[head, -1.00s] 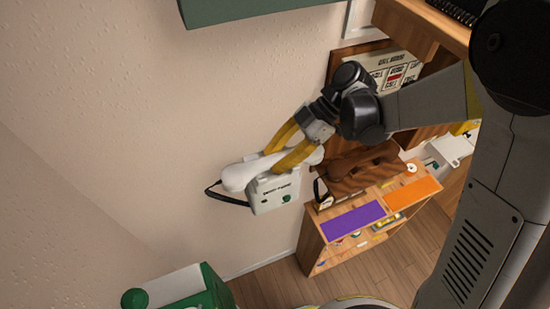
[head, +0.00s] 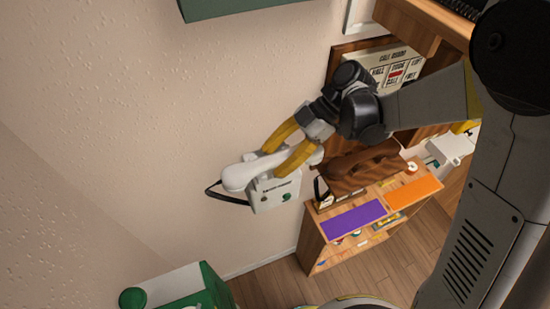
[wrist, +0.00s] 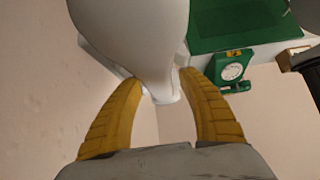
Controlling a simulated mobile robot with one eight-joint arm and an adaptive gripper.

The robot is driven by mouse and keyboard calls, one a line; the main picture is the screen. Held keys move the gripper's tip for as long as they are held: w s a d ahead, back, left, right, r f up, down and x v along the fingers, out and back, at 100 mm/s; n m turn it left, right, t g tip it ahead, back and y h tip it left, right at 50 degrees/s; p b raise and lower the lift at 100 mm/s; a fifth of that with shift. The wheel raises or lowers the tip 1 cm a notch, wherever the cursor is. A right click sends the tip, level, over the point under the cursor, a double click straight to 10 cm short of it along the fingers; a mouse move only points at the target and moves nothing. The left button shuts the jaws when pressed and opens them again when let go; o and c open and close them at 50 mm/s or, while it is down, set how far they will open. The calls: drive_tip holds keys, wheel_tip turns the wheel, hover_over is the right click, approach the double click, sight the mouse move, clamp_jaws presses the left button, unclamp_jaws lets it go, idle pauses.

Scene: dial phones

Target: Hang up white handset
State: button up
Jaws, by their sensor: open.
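The white handset (head: 237,178) lies across the top of the white wall phone (head: 268,200), with a black cord looping at its left. It appears seated on the phone, but the exact contact is hidden. My gripper (head: 272,162) is at the handset with its yellow fingers open, one on either side of it. In the wrist view the handset (wrist: 130,30) fills the upper middle, just beyond and between the open fingertips (wrist: 161,80). I cannot tell whether the fingers touch it.
A green object (head: 215,287) stands at the bottom. A green dial phone (wrist: 233,75) shows in the wrist view. The wall to the left is bare.

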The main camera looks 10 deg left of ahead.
wheel_tip(320, 180, up, 10)
idle(0.4)
idle(0.3)
